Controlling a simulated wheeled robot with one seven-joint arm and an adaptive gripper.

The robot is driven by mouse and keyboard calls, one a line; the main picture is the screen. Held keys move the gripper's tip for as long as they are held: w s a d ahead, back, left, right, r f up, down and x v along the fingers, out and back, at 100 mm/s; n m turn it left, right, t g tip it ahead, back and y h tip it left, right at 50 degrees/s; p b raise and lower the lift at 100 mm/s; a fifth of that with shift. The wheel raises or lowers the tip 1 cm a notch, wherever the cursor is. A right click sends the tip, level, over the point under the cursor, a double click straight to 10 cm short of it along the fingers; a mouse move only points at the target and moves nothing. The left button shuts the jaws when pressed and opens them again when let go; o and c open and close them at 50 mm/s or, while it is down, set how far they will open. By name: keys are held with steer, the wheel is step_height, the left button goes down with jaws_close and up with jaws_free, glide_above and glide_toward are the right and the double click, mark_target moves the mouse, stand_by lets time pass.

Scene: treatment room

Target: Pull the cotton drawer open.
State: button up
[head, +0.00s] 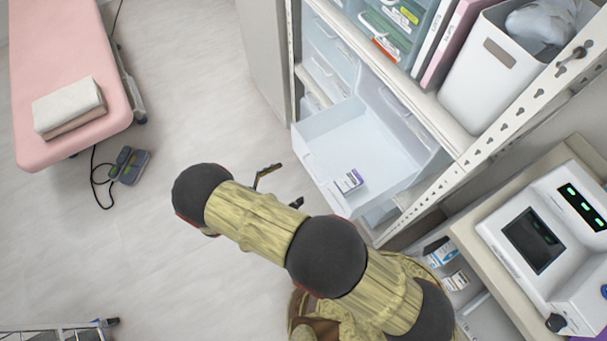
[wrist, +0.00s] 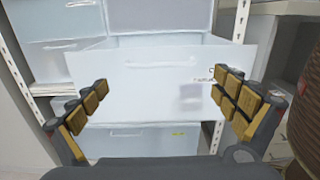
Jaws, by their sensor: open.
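A translucent pale drawer (head: 350,148) stands pulled well out of the shelving unit in the head view. Its front panel (wrist: 130,72) fills the middle of the wrist view, with a small handle slot near its top. A small label shows at the right of the panel, partly hidden by a finger and too small to read, so I cannot tell whether this is the cotton drawer. A small white and purple box (head: 348,182) lies inside near the front. My gripper (head: 281,188) is open and empty in front of the panel; its fingers (wrist: 160,88) are spread wide.
Closed drawers sit around the open one, including one below (wrist: 128,140). A perforated metal post (head: 470,158) stands to the right. A counter with a white device (head: 550,235) is at the right.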

steer(key=shift+v, duration=1.2)
steer(key=shift+w, duration=0.1)
steer(key=shift+c, duration=0.5)
